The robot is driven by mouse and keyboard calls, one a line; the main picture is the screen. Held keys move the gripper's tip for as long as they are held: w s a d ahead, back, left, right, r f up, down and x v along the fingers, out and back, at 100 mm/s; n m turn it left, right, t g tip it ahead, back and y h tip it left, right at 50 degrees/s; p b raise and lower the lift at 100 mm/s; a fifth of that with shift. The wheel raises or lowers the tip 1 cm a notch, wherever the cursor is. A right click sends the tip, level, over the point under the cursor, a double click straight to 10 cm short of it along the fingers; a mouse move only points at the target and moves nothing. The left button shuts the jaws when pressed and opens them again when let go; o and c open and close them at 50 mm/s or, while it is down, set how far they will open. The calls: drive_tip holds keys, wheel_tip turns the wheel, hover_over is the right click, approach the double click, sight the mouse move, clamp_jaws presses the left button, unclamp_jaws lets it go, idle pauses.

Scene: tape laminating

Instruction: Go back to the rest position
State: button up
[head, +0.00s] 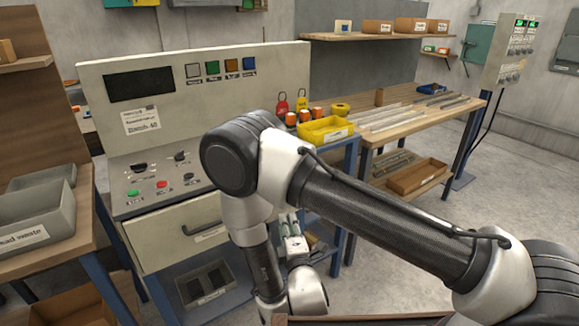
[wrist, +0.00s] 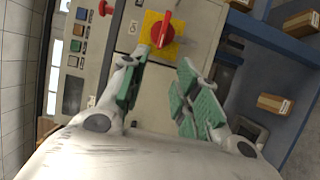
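My gripper (wrist: 162,82) shows in the wrist view with its two green-padded fingers spread apart and nothing between them. A red rotary knob on a yellow plate (wrist: 178,44) appears beyond the fingertips, near the left finger; I cannot tell whether they touch. In the head view, my arm crosses the middle of the picture and bends down in front of the control cabinet (head: 190,75). My gripper (head: 290,224) is low beside the cabinet's right side, partly hidden behind my arm.
A drawer (head: 185,232) is under the cabinet's button panel. A yellow bin (head: 326,131) and orange-topped items stand on the blue-legged bench to the right. A wooden workbench (head: 405,127) lies further right. A grey waste bin (head: 35,222) stands at left. Floor at right is clear.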

drive_tip(key=s+d+f+m+g+h, duration=0.1)
drive_tip(key=s+f+m+g, duration=0.2)
drive_tip(key=f, duration=0.4)
drive_tip(key=s+d+f+m+g+h, duration=0.1)
drive_tip(key=s+f+m+g, duration=0.15)
drive_tip(key=f+g, duration=0.4)
drive_tip(key=s+m+g, duration=0.2)
drive_tip(key=s+g, duration=0.2)
drive_tip(key=s, duration=0.1)
drive_tip(key=s+d+r+m+g+h, duration=0.1)
drive_tip(key=d+r+m+g, duration=0.1)
drive_tip(key=d+r, duration=0.5)
drive_tip(key=s+d+r+m+g, duration=0.2)
drive_tip(key=r, duration=0.8)
drive_tip(key=s+d+r+m+g+h, duration=0.1)
drive_tip(key=d+r+m+g, duration=0.1)
drive_tip(key=d+r, duration=0.5)
drive_tip(key=s+d+r+m+t, duration=0.3)
drive_tip(key=s+d+r, duration=0.1)
drive_tip(key=d+r, duration=0.5)
drive_tip(key=s+d+r+m+t, duration=0.3)
drive_tip(key=s+d+r, duration=0.1)
drive_tip(key=d+r, duration=0.6)
wheel_tip(320, 180, up, 4)
drive_tip(key=shift+f+m, duration=0.1)
drive_tip(key=shift+m, duration=0.25)
